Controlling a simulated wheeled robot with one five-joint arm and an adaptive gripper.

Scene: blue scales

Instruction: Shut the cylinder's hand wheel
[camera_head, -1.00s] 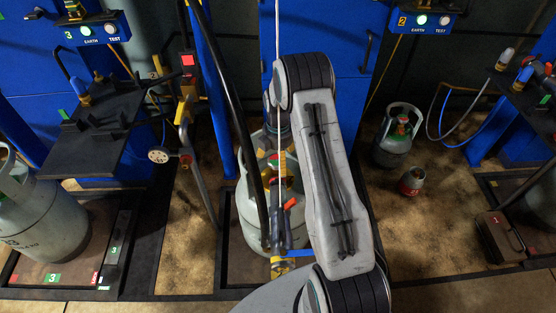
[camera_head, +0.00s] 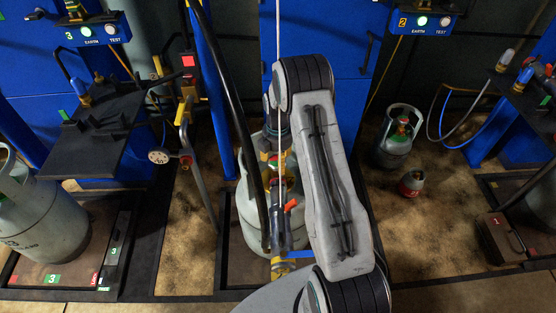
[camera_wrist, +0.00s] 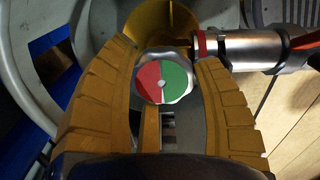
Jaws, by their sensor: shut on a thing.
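The hand wheel (camera_wrist: 164,80) shows in the wrist view as a silver-rimmed knob with a half red, half green face. My gripper (camera_wrist: 160,85) has its yellow ribbed fingers on either side of the wheel and is shut on it. The grey gas cylinder (camera_head: 246,205) stands upright below my arm in the head view, partly hidden by it. My gripper (camera_head: 273,165) is at the cylinder's top there. The wheel itself is hard to make out in that view.
A silver coupling (camera_wrist: 240,48) with a red ring is close to the right finger. A black hose (camera_head: 238,125) runs down left of my arm. Another grey cylinder (camera_head: 42,220) stands at the left.

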